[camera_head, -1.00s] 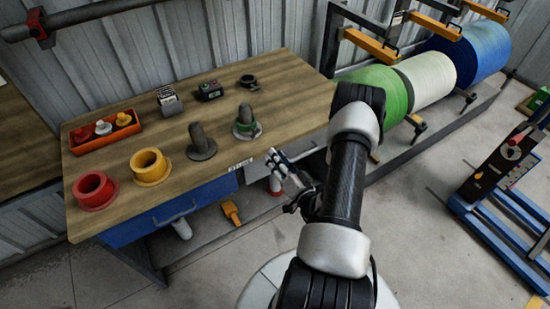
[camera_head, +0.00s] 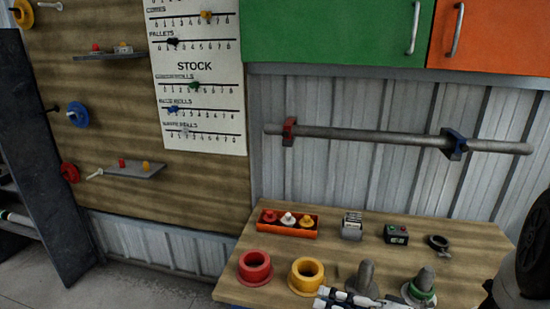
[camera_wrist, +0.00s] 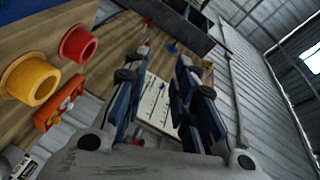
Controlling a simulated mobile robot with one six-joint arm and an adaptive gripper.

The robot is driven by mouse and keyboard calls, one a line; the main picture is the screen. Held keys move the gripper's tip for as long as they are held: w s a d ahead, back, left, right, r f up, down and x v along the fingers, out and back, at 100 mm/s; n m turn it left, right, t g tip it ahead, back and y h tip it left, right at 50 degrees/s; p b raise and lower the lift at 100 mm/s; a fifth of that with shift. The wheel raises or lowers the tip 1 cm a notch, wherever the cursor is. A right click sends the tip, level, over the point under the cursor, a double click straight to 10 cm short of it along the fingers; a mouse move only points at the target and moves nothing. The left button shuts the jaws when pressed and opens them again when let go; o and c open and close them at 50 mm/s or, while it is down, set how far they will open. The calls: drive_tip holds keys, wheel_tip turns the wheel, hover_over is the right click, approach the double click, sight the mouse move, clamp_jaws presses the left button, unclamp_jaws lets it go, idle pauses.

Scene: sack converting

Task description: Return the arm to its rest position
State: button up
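My gripper (camera_wrist: 165,75) fills the middle of the wrist view, its two dark blue fingers spread apart with nothing between them. The wall chart shows in the gap behind them. In the head view only the end of my gripper (camera_head: 335,298) shows at the bottom edge, by the bench's near side, in front of a grey post (camera_head: 367,276). Most of my arm is out of the head view, with only a dark part at the right edge.
The wooden bench (camera_head: 335,247) bears a red ring (camera_head: 255,266), a yellow ring (camera_head: 306,274), an orange tray (camera_head: 270,231) and a post with a green ring (camera_head: 423,284). A bar (camera_head: 370,136) runs along the wall above. A stock chart (camera_head: 200,75) hangs left.

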drive_tip(key=s+a+r+n+g+h, duration=0.1)
drive_tip(key=s+a+n+g+h, duration=0.1)
drive_tip(key=s+a+g+h, duration=0.3)
drive_tip(key=s+a+n+g, duration=0.1)
drive_tip(key=s+a+g, duration=0.15)
drive_tip(key=s, duration=0.55)
drive_tip(key=s+d+r+m+t+h, duration=0.1)
drive_tip(key=s+d+r+t+h, duration=0.2)
drive_tip(key=d+h, duration=0.6)
wheel_tip(320, 180, up, 2)
drive_tip(key=shift+s+d+r+t+h, duration=0.1)
drive_tip(key=shift+s+d+t+h, duration=0.2)
drive_tip(key=shift+t, duration=0.35)
drive_tip(key=shift+s, duration=0.1)
